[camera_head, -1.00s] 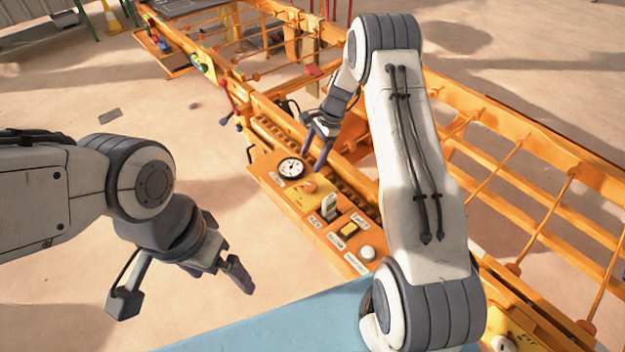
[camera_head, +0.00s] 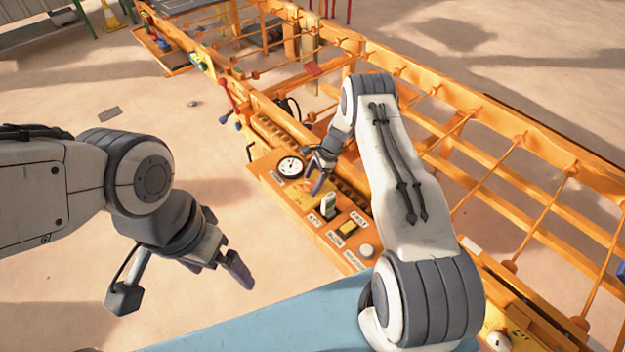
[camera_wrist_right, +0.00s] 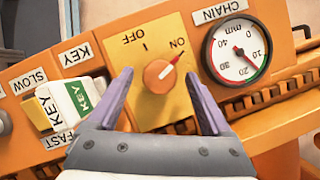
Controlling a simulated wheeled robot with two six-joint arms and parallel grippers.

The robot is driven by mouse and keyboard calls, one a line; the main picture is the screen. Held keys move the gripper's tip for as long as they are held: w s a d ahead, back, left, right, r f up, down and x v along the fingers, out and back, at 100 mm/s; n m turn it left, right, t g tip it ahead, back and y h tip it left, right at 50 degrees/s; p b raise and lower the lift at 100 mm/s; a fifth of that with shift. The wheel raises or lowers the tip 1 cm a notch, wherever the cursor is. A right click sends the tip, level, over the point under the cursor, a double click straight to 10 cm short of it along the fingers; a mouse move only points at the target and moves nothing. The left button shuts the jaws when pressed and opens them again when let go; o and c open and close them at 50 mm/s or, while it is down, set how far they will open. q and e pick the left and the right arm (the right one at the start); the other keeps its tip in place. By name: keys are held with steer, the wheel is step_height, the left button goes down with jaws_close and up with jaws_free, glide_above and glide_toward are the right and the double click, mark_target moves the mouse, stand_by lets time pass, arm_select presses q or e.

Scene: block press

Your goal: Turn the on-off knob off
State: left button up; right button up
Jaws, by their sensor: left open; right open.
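The on-off knob (camera_wrist_right: 159,76) is a round orange dial on a yellow plate (camera_wrist_right: 148,112) in the right wrist view. Its red pointer mark is turned toward the ON label (camera_wrist_right: 179,46), and the OFF label (camera_wrist_right: 134,38) is beside it. My right gripper (camera_wrist_right: 164,80) is open, its purple fingers on either side of the knob with gaps. I cannot tell its height above the knob. In the head view, my right gripper (camera_head: 316,175) is over the orange panel and hides most of the knob. My left gripper (camera_head: 185,284) is open and empty, away from the panel.
A chain gauge (camera_wrist_right: 237,51) is next to the knob on the panel. A white-green key block (camera_wrist_right: 80,99) and a yellow slow-fast switch (camera_wrist_right: 38,114) stand on the other side. The orange grid frame (camera_head: 500,170) lies right of my right arm.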

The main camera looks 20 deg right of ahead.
jaws_close()
steer(key=shift+w+f+n+b, duration=0.1)
steer(key=shift+f+n+b, duration=0.15)
steer(key=shift+b, duration=0.45)
steer(key=n+g+b, duration=0.1)
steer(key=n+b, duration=0.2)
steer(key=b, duration=0.1)
steer(key=n+g+b, duration=0.1)
steer(key=n+b, duration=0.2)
steer(key=b, duration=0.1)
steer(key=shift+w+n+g+h, duration=0.2)
steer(key=shift+n+g+h, duration=0.05)
steer(key=shift+g+h, duration=0.05)
steer(key=n+g+b, duration=0.1)
steer(key=n+b, duration=0.2)
steer(key=shift+a+r+n+h, duration=0.1)
steer(key=shift+n+h, duration=0.2)
steer(key=shift+h, duration=0.1)
steer(key=shift+w+a+r+n+g+h+b, duration=0.1)
steer(key=shift+n+g+h+b, duration=0.25)
steer(key=shift+n, duration=0.5)
steer(key=shift+r+n+g+h+b, duration=0.1)
steer(key=shift+n+h+b, duration=0.15)
steer(key=shift+n+b, duration=0.45)
steer(key=shift+n, duration=0.25)
jaws_free()
